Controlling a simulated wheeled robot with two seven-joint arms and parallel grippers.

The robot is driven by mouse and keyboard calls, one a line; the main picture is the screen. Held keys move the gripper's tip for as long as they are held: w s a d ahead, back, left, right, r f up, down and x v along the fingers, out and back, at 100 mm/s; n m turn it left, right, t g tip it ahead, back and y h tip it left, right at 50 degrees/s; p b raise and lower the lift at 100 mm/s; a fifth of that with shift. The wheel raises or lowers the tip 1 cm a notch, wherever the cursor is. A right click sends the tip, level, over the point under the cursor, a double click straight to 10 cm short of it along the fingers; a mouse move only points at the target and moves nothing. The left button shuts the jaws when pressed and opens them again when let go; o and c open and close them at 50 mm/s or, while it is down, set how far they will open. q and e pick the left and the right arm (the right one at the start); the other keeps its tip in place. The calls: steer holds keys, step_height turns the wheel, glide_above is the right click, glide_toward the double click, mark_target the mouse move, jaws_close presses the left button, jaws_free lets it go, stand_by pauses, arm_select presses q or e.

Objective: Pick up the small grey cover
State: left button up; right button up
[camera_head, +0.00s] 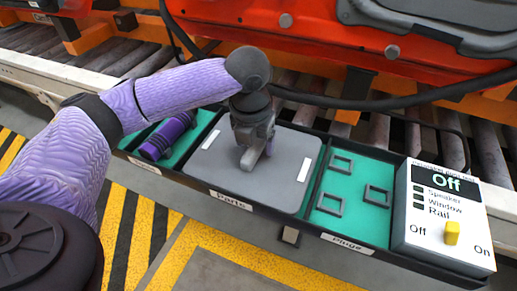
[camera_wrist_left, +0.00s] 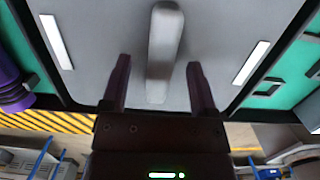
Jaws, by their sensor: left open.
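In the head view the cover (camera_head: 250,159) is partly hidden under my left gripper (camera_head: 259,153), which points down over the tray. In the left wrist view my left gripper (camera_wrist_left: 158,82) is open, with one dark finger on each side of the cover's lower part. A gap shows between the cover and each finger. My right gripper is not in view.
A purple cylindrical tool (camera_head: 167,137) lies left of the tray. Several dark square frames lie on the green plugs section (camera_head: 357,222) to the right. A switch box (camera_head: 444,215) reading "Off" stands at the far right. An orange door (camera_head: 330,40) hangs behind.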

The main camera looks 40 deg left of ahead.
arm_select(q)
steer(key=shift+w+f, duration=0.1)
steer(key=shift+f, duration=0.8)
steer(key=shift+r, duration=0.35)
steer(key=shift+f+p, duration=0.15)
steer(key=shift+p, duration=0.25)
jaws_close()
steer(key=shift+f, duration=0.1)
